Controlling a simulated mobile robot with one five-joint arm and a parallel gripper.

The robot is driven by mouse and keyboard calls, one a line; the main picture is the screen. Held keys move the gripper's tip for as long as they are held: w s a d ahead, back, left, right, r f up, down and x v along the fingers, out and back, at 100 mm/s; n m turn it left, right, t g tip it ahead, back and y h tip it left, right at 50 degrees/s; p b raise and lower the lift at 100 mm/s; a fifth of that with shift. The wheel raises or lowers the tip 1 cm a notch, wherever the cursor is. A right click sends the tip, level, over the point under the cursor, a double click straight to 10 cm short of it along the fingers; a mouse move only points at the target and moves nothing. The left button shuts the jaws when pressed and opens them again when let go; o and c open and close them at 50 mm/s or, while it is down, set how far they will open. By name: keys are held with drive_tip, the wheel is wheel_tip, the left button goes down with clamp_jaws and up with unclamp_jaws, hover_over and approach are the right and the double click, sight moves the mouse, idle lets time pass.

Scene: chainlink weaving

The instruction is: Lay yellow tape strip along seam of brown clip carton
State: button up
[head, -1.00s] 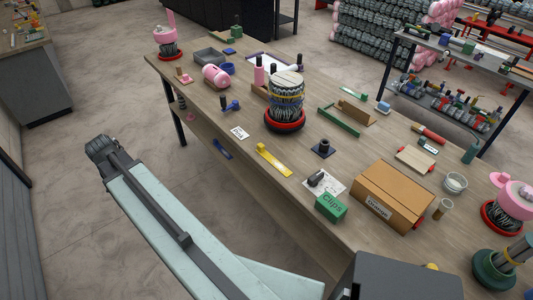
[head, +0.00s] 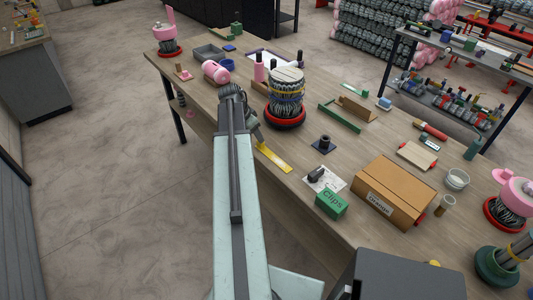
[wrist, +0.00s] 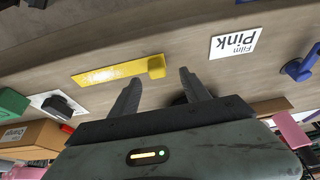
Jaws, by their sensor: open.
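The yellow tape strip (head: 273,158) lies flat near the table's front edge. In the wrist view the strip (wrist: 105,74) has a raised yellow block (wrist: 156,66) at its right end. My gripper (wrist: 157,82) is open and empty, its two fingers pointing at that block, which sits just beyond the fingertips. In the head view my gripper (head: 258,139) is at the strip's upper left end, partly hidden by my wrist. The brown carton (head: 398,188) stands closed farther right, with a white label on its front. Its corner shows in the wrist view (wrist: 30,133).
A green Clips box (head: 331,204) and a dark tool on white paper (head: 318,178) lie between strip and carton. A wire-filled drum on a red base (head: 285,100) stands behind my gripper. A Pink film card (wrist: 236,43) lies to the right in the wrist view.

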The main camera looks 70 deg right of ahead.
drive_tip(key=b+x, duration=0.5)
drive_tip(key=shift+s+a+f, duration=0.1)
drive_tip(key=shift+s+f, duration=0.1)
drive_tip(key=shift+r, duration=0.2)
clamp_jaws()
drive_tip(key=shift+r+p, duration=0.15)
drive_tip(key=shift+p, duration=0.2)
